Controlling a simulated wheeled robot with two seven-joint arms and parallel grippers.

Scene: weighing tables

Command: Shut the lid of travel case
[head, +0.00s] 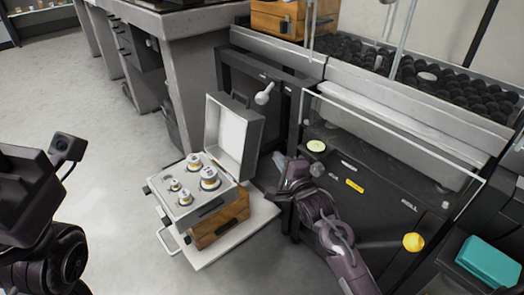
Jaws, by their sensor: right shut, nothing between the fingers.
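The travel case (185,212) is a pale grey box with its lid (233,135) standing open on its right-hand back side. Several white-topped weights (209,178) stand in the case's panel. The case sits on a wooden box (222,220). My right gripper (279,178) is shut and empty, to the right of the case and lid, apart from the lid in the picture. My left arm (40,215) shows at the left edge, far from the case; its fingers are not visible.
The wooden box rests on a white platform (257,217) with a handle. A dark cabinet (375,185) with a glass-framed top stands close on the right. A grey bench (180,40) is behind. A teal box (488,262) is at lower right. The floor left of the case is clear.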

